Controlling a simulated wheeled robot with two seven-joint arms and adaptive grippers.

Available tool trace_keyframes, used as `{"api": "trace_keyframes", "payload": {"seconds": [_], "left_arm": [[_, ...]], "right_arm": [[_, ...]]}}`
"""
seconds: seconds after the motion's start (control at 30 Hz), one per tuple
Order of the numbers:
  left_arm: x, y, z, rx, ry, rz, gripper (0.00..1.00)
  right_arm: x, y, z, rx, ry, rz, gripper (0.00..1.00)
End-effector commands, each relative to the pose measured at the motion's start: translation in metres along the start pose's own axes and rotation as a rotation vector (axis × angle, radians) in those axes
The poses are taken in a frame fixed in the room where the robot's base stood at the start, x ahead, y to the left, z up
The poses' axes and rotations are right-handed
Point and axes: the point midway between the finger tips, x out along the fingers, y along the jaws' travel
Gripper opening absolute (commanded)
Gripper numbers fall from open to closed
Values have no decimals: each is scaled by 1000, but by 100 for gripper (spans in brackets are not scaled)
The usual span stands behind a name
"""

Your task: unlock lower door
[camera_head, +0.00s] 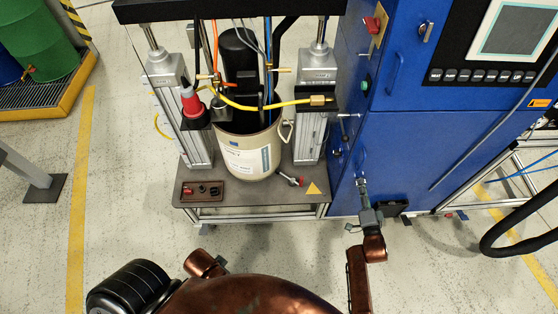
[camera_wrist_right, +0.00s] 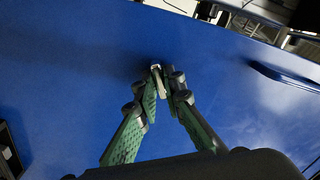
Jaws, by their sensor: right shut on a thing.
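The blue cabinet (camera_head: 400,140) stands at the right in the head view, and its lower blue door face (camera_wrist_right: 80,70) fills the right wrist view. My right gripper (camera_head: 362,186) reaches up to this lower face. In the right wrist view my right gripper (camera_wrist_right: 160,82) has its green-padded fingers closed on a small metallic lock piece (camera_wrist_right: 156,70) that stands out from the door. The fingertips hide part of the piece, so how far it is turned cannot be told. A blue handle (camera_wrist_right: 284,76) lies on the face to the right, apart from my fingers. My left gripper is not in view.
The drum pump stand with a beige drum (camera_head: 248,155) stands left of the cabinet. An upper latch (camera_head: 426,31), a red switch (camera_head: 372,25) and a control panel (camera_head: 505,45) are on the cabinet's upper part. A black hose (camera_head: 510,245) hangs at right.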

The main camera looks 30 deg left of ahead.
Motion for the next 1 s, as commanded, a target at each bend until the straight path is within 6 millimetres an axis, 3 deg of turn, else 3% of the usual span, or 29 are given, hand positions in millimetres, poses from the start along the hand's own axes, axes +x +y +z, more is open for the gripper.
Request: {"api": "trace_keyframes", "payload": {"seconds": [0.27,0.6,1.0], "left_arm": [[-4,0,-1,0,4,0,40],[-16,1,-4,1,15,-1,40],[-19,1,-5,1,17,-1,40]], "right_arm": [[-1,1,-4,49,4,3,0],[-1,1,-5,331,5,3,0],[-1,1,-4,422,4,2,0]]}}
